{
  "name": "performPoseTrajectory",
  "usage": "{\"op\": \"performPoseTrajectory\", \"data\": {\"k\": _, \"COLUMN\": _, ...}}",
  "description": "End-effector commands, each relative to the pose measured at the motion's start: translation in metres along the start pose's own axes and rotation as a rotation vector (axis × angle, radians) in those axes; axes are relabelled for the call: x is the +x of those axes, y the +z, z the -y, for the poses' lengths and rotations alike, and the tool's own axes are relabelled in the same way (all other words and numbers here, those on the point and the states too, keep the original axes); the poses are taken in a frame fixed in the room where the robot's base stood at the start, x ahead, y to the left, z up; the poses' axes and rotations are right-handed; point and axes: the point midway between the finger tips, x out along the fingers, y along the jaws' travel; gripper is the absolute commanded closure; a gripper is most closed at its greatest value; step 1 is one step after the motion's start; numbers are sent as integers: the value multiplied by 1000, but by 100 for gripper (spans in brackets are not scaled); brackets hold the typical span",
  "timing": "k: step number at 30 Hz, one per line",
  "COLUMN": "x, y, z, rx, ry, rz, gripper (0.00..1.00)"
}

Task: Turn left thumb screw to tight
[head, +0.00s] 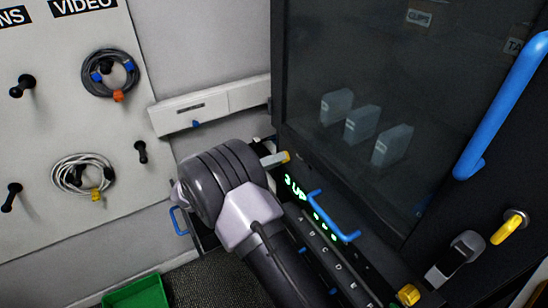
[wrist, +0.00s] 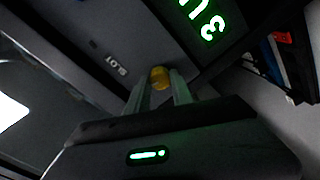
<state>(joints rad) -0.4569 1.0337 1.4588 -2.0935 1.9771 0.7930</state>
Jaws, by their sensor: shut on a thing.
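The left thumb screw (wrist: 159,77) is a yellow knob on the dark front panel, left of the green lit digits. It sits between the two fingertips of my gripper (wrist: 160,88) in the wrist view, and the gripper is shut on it. In the head view my gripper (head: 274,159) reaches the panel's left end, and a bit of the left thumb screw (head: 286,156) shows at the fingertip. The far finger and most of the knob are hidden there. How tight the screw is cannot be told.
A second yellow thumb screw (head: 408,294) sits at the panel's right end. A blue handle (head: 334,216) stands out from the panel beside my arm. A dark glass door (head: 370,100) is above. A pegboard with coiled cables (head: 110,72) is at left, a green bin (head: 138,293) below.

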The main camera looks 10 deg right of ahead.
Motion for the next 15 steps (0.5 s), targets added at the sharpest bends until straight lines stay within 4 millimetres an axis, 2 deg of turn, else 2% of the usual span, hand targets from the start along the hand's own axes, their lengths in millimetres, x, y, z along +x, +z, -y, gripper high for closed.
{"op": "performPoseTrajectory", "data": {"k": 6, "x": 0, "y": 0, "z": -2, "rx": -155, "ry": 1, "rz": 8, "gripper": 100}}
{"op": "performPoseTrajectory", "data": {"k": 15, "x": 0, "y": 0, "z": -1, "rx": -290, "ry": 3, "rz": 13, "gripper": 100}}
